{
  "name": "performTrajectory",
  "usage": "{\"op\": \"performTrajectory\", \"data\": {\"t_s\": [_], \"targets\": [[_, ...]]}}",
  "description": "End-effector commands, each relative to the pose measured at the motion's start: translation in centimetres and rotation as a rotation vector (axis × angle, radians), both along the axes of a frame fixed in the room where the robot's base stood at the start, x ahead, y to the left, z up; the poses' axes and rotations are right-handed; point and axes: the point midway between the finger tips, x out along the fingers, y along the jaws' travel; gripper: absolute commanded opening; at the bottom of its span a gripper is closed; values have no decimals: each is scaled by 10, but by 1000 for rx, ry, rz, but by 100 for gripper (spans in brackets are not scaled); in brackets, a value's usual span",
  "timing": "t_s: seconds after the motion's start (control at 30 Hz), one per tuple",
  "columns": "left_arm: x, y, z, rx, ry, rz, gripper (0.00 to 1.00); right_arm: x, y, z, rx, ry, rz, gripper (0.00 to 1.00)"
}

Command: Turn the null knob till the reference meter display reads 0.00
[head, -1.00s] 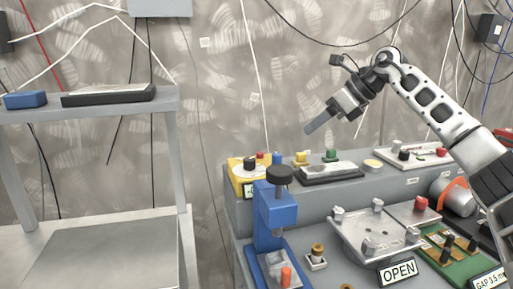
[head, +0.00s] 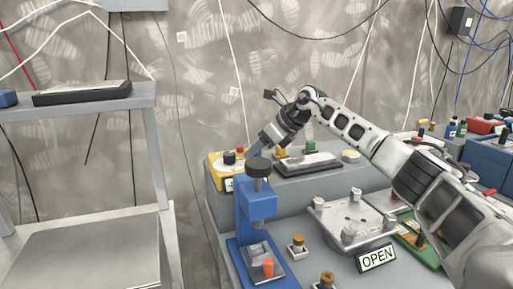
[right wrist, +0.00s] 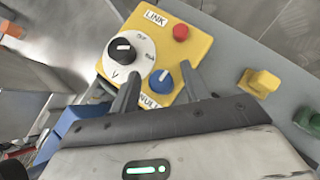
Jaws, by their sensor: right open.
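A yellow box (head: 218,172) stands at the left end of the grey raised shelf. In the right wrist view the box (right wrist: 185,47) carries a blue knob (right wrist: 161,84) beside a NULL label, partly covered. It also has a black pointer dial (right wrist: 124,50) and a red button (right wrist: 180,32). My right gripper (right wrist: 160,75) is open, its fingers on either side of the blue knob; contact cannot be told. In the head view the right gripper (head: 250,151) reaches down over the box. A small front plate (head: 229,185) is too small to read. My left gripper is out of view.
A blue press (head: 257,208) with a black knob stands in front of the box. Yellow (right wrist: 260,82) and green (right wrist: 309,121) blocks stand on the shelf to its right. An OPEN sign (head: 376,257) and metal plate (head: 352,218) lie on the lower bench.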

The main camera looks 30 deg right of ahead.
Motion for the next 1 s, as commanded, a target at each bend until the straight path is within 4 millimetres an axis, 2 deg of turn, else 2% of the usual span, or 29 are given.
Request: {"op": "performTrajectory", "data": {"t_s": [0.37, 0.5, 0.53, 0.77, 1.0], "targets": [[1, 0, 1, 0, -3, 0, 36, 3, 2, -5, -1, 1, -1, 46], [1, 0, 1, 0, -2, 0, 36, 3, 2, -4, 0, 0, 0, 7], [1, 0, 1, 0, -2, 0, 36, 3, 2, -4, 0, 0, 0, 2], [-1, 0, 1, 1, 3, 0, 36, 3, 2, -4, -1, 1, -8, 2], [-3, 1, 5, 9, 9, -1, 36, 3, 2, -2, -3, 1, -93, 2]]}}
